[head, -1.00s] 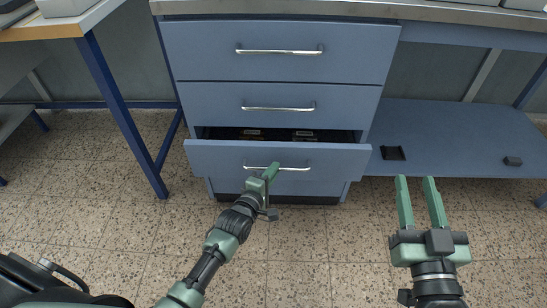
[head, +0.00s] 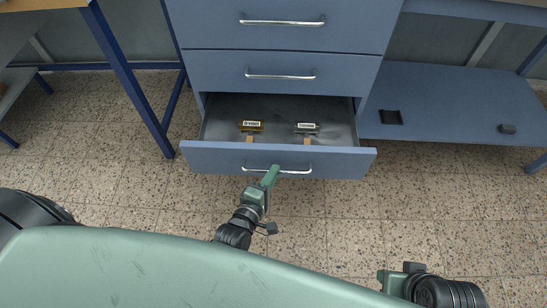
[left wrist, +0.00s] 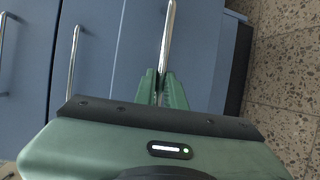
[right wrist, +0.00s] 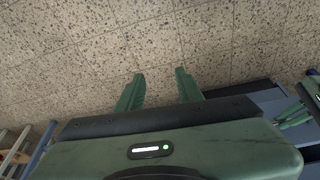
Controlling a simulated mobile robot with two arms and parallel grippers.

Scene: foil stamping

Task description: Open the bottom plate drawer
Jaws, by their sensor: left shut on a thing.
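The bottom drawer (head: 215,160) of the blue cabinet is pulled well out in the head view. Its grey interior shows two small labelled plates with wooden handles, one gold (head: 251,127) and one silver (head: 306,129). My left gripper (head: 270,178) is shut on the drawer's bar handle (head: 295,171). In the left wrist view its fingers (left wrist: 162,88) close around that handle (left wrist: 168,40).
Two upper drawers (head: 225,70) with bar handles are shut. A blue table leg (head: 128,85) stands left of the drawer. A low blue shelf (head: 450,100) at the right holds two small dark objects. Speckled floor in front is clear.

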